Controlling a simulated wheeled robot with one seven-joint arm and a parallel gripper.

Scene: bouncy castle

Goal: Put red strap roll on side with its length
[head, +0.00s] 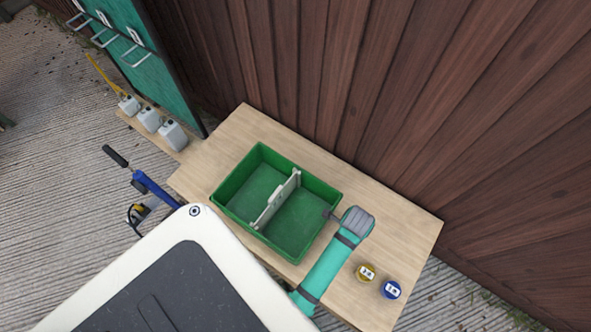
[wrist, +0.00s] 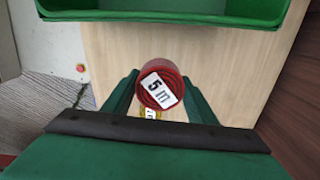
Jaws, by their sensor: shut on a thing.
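The red strap roll (wrist: 172,71) is between the fingers of my gripper (wrist: 158,82), which is shut on it. Its white label reads "5 m" and faces the wrist camera, tilted. In the head view the roll is hidden by my arm. The green crate (head: 232,221) stands on the table, split into two sides by a whitish divider (head: 276,198). Both sides look empty. In the wrist view the crate's green wall (wrist: 160,16) is beyond the roll; the roll is outside it. I can read no length marking on the crate.
On the wooden table (head: 415,232), a yellow roll (head: 366,272) and a blue roll (head: 391,290) with white labels sit right of my arm. The yellow one partly shows behind the held roll (wrist: 150,113). A brown plank wall (head: 400,90) rises behind the table. White canisters (head: 172,135) stand left.

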